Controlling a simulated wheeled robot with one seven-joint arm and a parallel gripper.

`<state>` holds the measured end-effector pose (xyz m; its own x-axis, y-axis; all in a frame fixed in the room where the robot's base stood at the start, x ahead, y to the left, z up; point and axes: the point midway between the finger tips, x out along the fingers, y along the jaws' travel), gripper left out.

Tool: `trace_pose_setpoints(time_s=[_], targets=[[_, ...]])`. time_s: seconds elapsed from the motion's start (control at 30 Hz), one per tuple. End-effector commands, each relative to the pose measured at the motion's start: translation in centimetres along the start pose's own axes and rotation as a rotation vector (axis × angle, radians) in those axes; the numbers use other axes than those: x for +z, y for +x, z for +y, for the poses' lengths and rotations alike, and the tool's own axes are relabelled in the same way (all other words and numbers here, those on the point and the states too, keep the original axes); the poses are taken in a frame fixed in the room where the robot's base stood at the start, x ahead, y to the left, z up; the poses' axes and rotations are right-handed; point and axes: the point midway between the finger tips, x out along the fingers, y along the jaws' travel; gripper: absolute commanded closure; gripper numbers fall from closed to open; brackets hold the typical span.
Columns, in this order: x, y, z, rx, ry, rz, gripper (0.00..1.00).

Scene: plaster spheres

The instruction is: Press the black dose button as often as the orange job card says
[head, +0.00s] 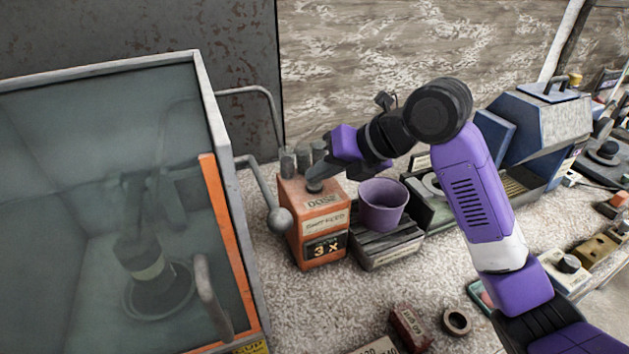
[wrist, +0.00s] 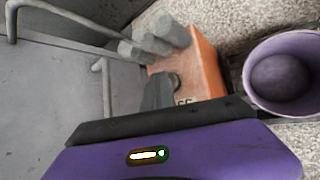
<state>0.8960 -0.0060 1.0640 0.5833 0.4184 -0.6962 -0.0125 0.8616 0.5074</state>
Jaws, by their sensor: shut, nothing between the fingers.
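An orange dose box (head: 313,219) stands on the counter, with DOSE lettered on its top and a dark panel reading "3 x" (head: 326,248) on its front. My gripper (head: 317,178) is shut and empty, pointing down at the box top. Its fingertips are at the dark round dose button (head: 314,187), mostly covering it; I cannot tell whether they touch or press it. In the wrist view the orange box (wrist: 205,65) shows behind the grey fingers (wrist: 160,92). Several grey knobs or cylinders (head: 302,158) rise at the back of the box.
A purple cup (head: 382,204) stands on a grey stand (head: 388,243) right of the box. A glass-fronted cabinet (head: 110,200) with a ball-ended lever (head: 280,220) is close on the left. A dark red block (head: 410,328) and a ring (head: 456,321) lie in front.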

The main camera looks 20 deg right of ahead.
Motion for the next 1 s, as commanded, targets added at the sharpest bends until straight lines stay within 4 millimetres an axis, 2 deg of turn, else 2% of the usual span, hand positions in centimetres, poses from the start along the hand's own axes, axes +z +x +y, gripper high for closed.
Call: trace_pose_setpoints(time_s=[1.0], targets=[[1.4,-1.9,1.4,0.000,-0.001,0.000,1.00]])
